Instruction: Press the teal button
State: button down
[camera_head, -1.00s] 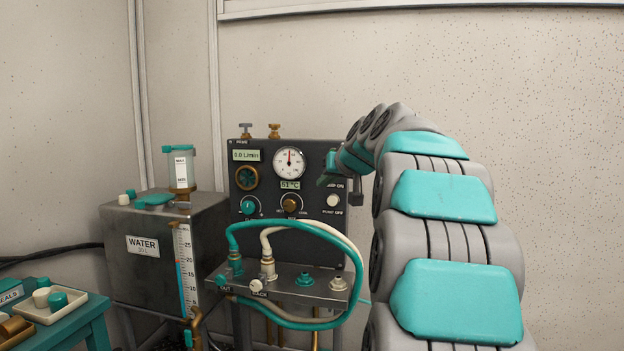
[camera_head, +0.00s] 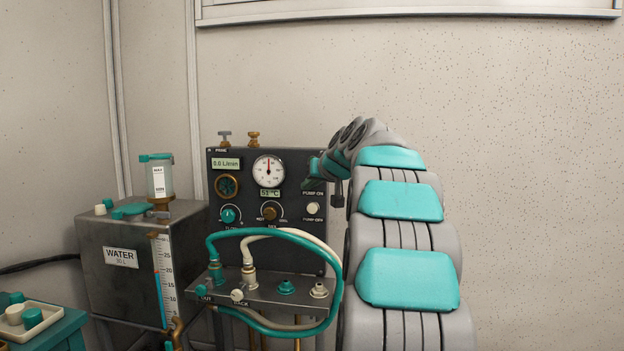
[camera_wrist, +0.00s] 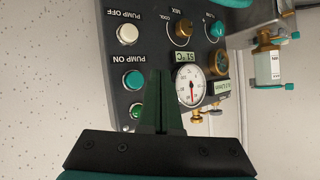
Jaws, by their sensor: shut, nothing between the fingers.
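The teal button (camera_wrist: 134,80) is round and sits by the PUMP ON label in the wrist view, between a white button (camera_wrist: 127,34) and a smaller green round piece (camera_wrist: 137,110). My gripper (camera_wrist: 160,74) is shut and empty; its fingertips show just right of the teal button in that view. I cannot tell the gap to the panel, but no contact is visible. In the head view my gripper (camera_head: 314,176) is in front of the panel's upper right, and the teal button is hidden behind it.
The dark panel (camera_head: 237,191) also carries a gauge (camera_head: 268,170), a teal knob (camera_head: 229,215) and a brass knob (camera_head: 270,212). Teal and cream hoses (camera_head: 336,262) loop out in front below. A water tank (camera_head: 131,245) stands left. The wall at right is clear.

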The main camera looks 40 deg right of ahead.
jog(key=shift+w+d+p, duration=0.5)
jog(key=shift+w+d, duration=0.7)
jog(key=shift+d, duration=0.25)
dwell(1.0)
jog(key=shift+w+d, duration=0.25)
jog(key=shift+d, duration=0.05)
jog(key=shift+w+d+p, duration=0.3)
jog(key=shift+w+d, duration=0.05)
dwell(0.8)
dwell(0.4)
jog(key=shift+s+a+f+b, duration=0.1)
jog(key=shift+s+a+b, duration=0.45)
jog(key=shift+s+a, duration=0.1)
